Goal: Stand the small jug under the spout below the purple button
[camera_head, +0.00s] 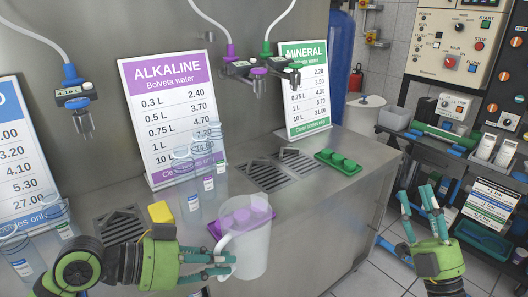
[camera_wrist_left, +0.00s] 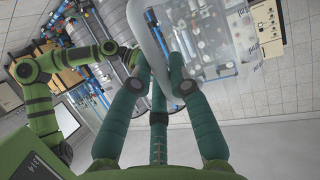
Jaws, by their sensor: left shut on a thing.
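A translucent whitish jug (camera_head: 252,250) is held upright in front of the steel counter. My left gripper (camera_head: 228,265) is shut on the jug's handle at its left side. In the left wrist view the fingers of my left gripper (camera_wrist_left: 160,80) close around the handle, and the clear jug (camera_wrist_left: 215,60) fills the upper right. The purple button (camera_head: 258,71) sits on the dispenser at top centre, with its spout (camera_head: 259,88) below. A drain grate (camera_head: 262,174) lies on the counter beneath it. My right gripper (camera_head: 422,205) is open and empty at the right, away from the counter.
A purple tray (camera_head: 215,229) sits on the counter behind the jug. Several clear bottles (camera_head: 183,175) and a yellow block (camera_head: 162,209) stand left of it. A green tray (camera_head: 338,161) lies right of the grates. The grate area is clear.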

